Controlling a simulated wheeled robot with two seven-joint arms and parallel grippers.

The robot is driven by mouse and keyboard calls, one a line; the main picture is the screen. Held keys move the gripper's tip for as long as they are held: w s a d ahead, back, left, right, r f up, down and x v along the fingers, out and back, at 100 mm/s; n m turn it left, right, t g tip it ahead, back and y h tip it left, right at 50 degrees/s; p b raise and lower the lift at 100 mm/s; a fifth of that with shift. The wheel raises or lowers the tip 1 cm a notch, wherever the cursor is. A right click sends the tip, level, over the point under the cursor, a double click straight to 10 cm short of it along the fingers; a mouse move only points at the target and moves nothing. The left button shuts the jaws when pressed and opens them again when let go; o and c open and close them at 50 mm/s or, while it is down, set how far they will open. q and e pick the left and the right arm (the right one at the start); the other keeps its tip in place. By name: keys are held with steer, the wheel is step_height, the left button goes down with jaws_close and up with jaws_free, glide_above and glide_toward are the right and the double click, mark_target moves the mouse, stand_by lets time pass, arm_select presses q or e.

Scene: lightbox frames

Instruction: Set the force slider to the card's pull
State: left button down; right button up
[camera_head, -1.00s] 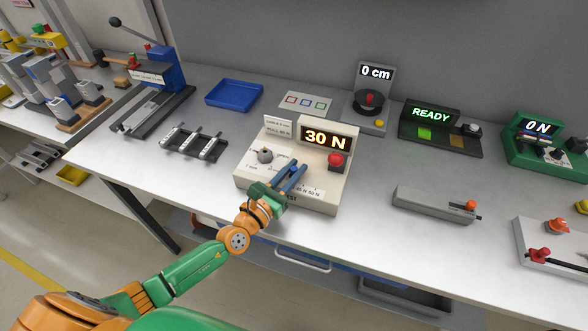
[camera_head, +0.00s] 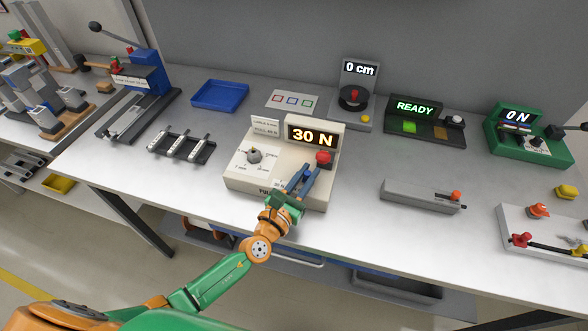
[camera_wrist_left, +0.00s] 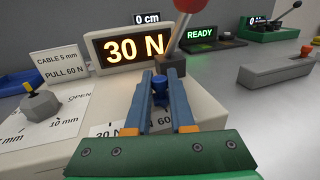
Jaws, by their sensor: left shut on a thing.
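The cream pull tester (camera_head: 236,182) stands on the bench with a lit display (camera_head: 312,136) reading 30 N. Its card (camera_wrist_left: 60,64) reads CABLE 5 mm, PULL 60 N in the left wrist view. My left gripper (camera_head: 300,178) is over the front right of the tester, its blue fingers shut on the blue slider knob (camera_wrist_left: 160,90). A grey dial knob (camera_head: 254,155) sits on the left of the top. My right gripper is not in view.
A grey slide fixture (camera_head: 422,195) lies to the right and a black rack (camera_head: 182,146) to the left.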

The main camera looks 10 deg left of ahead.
arm_select(q)
steer(key=c, duration=0.9)
jaws_free()
steer(key=shift+d, duration=0.2)
steer(key=shift+o, duration=0.7)
steer(key=shift+d, duration=0.15)
steer(key=v, duration=0.6)
steer(key=shift+s+f, duration=0.15)
steer(key=shift+s, duration=0.1)
steer(key=shift+s+a, duration=0.25)
steer(key=shift+s, duration=0.1)
steer(key=shift+w, duration=0.1)
